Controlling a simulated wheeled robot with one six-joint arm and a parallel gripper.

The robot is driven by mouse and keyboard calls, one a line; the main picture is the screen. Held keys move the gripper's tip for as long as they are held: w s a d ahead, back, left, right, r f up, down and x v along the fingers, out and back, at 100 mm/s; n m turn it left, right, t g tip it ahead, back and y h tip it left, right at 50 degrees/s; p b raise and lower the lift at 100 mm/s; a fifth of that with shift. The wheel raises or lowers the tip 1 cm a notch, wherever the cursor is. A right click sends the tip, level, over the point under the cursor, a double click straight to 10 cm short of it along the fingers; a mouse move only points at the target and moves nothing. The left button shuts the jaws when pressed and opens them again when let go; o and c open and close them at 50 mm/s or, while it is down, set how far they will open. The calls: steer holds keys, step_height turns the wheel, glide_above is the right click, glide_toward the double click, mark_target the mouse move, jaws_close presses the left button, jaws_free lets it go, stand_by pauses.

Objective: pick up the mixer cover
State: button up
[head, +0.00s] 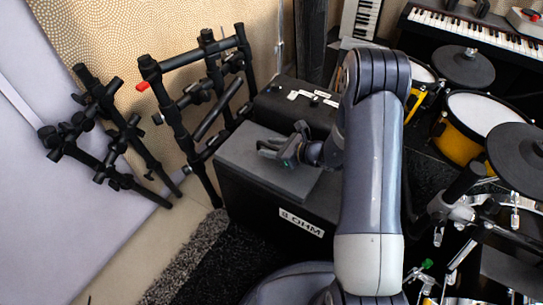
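A flat grey slab, which looks like the mixer cover (240,147), lies on top of a black speaker box labelled "8 OHM" in the head view. My gripper (266,149) is over the middle of the slab, low and close to its top. I cannot tell whether it touches the slab. The fingers are small and dark here, and the gap between them is unclear. My gripper and forearm hide part of the slab's right and back side.
A second black box (275,103) with small white pieces on top stands just behind. A black stand frame (210,90) rises at the left. Drums (468,125) and cymbals crowd the right, with keyboards (480,32) behind. Dark carpet (215,270) lies in front.

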steer(key=shift+c, duration=0.2)
jaws_close()
stand_by(0.4)
